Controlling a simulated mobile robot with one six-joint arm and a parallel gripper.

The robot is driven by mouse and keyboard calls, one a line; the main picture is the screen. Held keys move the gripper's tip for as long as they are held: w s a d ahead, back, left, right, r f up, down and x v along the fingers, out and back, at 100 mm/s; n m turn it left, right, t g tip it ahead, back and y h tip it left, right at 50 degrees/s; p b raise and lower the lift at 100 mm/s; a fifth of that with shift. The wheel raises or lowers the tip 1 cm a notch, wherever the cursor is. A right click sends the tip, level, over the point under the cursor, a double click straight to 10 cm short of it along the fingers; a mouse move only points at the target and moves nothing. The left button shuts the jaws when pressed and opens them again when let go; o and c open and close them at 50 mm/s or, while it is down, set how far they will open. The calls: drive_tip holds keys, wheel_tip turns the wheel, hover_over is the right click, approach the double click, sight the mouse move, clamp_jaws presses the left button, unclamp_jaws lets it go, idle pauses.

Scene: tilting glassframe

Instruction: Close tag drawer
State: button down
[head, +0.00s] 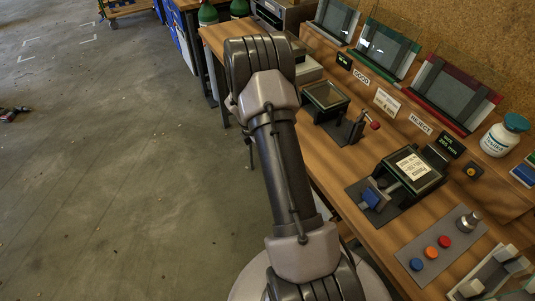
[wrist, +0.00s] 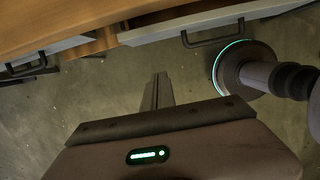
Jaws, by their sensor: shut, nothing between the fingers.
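In the wrist view two grey drawer fronts show under the wooden bench edge: a left drawer (wrist: 60,51) with a dark bar handle (wrist: 30,70), and a right drawer (wrist: 160,31) with a dark bar handle (wrist: 212,36). The right front seems to stand out farther from the bench than the left one. No readable label tells which is the tag drawer. My gripper (wrist: 161,78) is shut and empty, over the floor and apart from both handles. In the head view my arm hides the gripper and most of the bench front.
The wooden bench (head: 345,190) carries a dark-framed box (head: 325,96), a clamp with a red knob (head: 375,125), a fixture with a blue block (head: 371,198) and a button panel (head: 440,243). Three glass frames lean behind. The concrete floor (head: 110,170) left of my arm is mostly clear.

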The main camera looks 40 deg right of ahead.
drive_tip(key=s+a+f+g+h+b, duration=0.2)
drive_tip(key=s+a+f+h, duration=0.45)
drive_tip(key=s, duration=0.25)
drive_tip(key=s+a+f+g+h+b, duration=0.2)
drive_tip(key=s+a+f+g+h, duration=0.1)
drive_tip(key=s+a+f+h, duration=0.45)
drive_tip(key=r+b+x, duration=0.2)
drive_tip(key=x, duration=1.1)
drive_tip(key=shift+s+d+r+t+h, duration=0.25)
drive_tip(key=shift+s+d+t+h, duration=0.05)
drive_tip(key=shift+s+t+h, duration=0.15)
drive_tip(key=shift+d, duration=0.1)
